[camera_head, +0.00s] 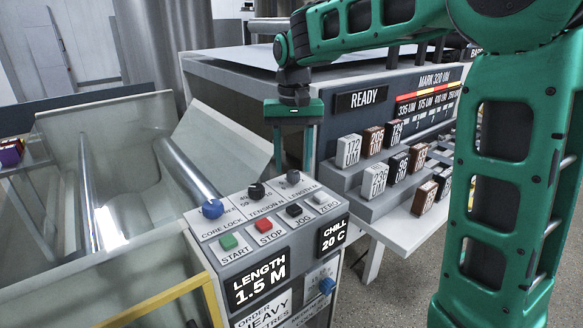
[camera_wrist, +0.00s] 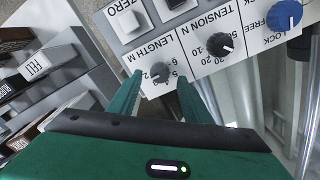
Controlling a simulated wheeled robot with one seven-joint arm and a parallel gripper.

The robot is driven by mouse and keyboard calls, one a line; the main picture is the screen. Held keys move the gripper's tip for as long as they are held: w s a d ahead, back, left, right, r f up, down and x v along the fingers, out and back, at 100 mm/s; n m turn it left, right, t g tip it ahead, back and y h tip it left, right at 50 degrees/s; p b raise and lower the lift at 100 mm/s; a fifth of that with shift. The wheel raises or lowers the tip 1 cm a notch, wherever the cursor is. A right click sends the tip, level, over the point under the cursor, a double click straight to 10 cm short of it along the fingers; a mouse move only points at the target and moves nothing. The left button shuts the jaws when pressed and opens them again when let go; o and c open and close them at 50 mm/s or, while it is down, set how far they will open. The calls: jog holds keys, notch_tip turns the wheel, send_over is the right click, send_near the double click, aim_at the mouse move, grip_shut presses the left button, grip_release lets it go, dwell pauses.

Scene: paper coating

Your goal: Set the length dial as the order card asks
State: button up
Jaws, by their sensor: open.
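The length dial (camera_head: 293,177) is a small grey knob at the back right of the console's sloped top; it also shows in the wrist view (camera_wrist: 160,72). My gripper (camera_head: 293,165) is open and empty just above or behind it. In the wrist view my fingertips (camera_wrist: 160,82) lie on either side of the dial; I cannot tell whether they touch it. The length display (camera_head: 260,280) reads 1.5 M. The order card (camera_head: 265,312) below it is cut off by the frame edge; only "ORDER", "HEAVY" and part of a word ending "TRES" can be read.
The black tension dial (camera_head: 257,190) and blue core lock knob (camera_head: 213,208) sit left of the length dial. Green start (camera_head: 228,242), red stop (camera_head: 264,225), jog (camera_head: 294,210) and zero (camera_head: 320,200) buttons lie in front. Labelled blocks (camera_head: 374,181) stand on stepped shelves to the right.

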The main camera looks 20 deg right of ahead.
aim_at(293, 171)
notch_tip(293, 171, up, 8)
jog(key=shift+r, duration=0.25)
dwell(0.5)
jog(key=s+d+f+m, duration=0.1)
jog(key=s+d+f, duration=0.6)
jog(key=s, duration=0.4)
jog(key=s+d+f+m, duration=0.1)
jog(key=s+d+f, duration=0.3)
jog(key=s+d, duration=0.55)
jog(key=s+d+f+m, duration=0.1)
jog(key=s+f, duration=0.6)
jog(key=s, duration=0.4)
jog(key=shift+s+d+f, duration=0.15)
jog(key=shift+f, duration=0.1)
jog(key=shift+w+f, duration=0.2)
jog(key=shift+w, duration=0.4)
